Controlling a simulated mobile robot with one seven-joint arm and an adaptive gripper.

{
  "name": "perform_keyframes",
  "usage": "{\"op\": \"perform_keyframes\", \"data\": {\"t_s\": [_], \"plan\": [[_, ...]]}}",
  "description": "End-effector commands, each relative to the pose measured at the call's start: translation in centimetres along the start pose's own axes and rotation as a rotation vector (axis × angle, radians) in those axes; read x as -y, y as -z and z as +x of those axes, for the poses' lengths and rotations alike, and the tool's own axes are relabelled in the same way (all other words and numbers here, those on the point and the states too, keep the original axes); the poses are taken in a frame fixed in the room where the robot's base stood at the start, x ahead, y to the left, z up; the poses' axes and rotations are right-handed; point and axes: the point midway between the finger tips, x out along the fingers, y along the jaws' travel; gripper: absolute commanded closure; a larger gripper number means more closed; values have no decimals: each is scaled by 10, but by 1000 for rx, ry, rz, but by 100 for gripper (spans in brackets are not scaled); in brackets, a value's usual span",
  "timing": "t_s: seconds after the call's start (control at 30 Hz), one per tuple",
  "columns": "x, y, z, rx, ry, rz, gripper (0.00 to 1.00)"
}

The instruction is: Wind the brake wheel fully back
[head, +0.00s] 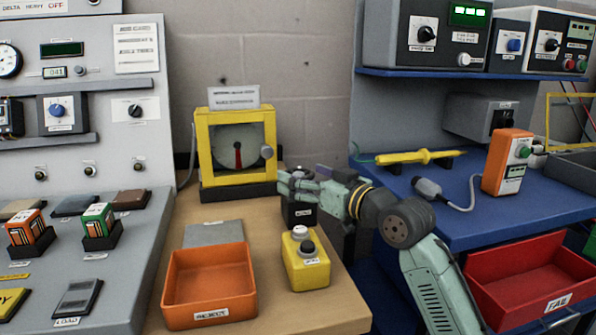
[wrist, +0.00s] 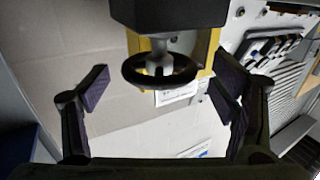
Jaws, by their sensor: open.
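The brake wheel (wrist: 130,78) has a black rim and a grey hub in the wrist view, joined to a dark housing (wrist: 168,12) at the top. In the head view my gripper (head: 291,184) reaches left over a small black labelled box (head: 298,213) on the wooden bench. I cannot tell how far the wheel is turned.
A yellow-framed gauge (head: 203,150) with a red pointer stands close behind my gripper. A yellow button box (head: 306,272) and an orange reject tray (head: 209,290) are in front. A blue bench (head: 470,222) with a tester and a yellow probe is at right.

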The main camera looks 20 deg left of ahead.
Motion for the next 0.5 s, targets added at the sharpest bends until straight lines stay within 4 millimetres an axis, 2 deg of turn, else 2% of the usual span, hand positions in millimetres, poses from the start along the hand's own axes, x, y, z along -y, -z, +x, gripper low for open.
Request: {"op": "perform_keyframes", "data": {"t_s": [0.2,0.5], "plan": [[0,0,20,1,0,0,21],[0,0,22,0,-1,0,21]]}}
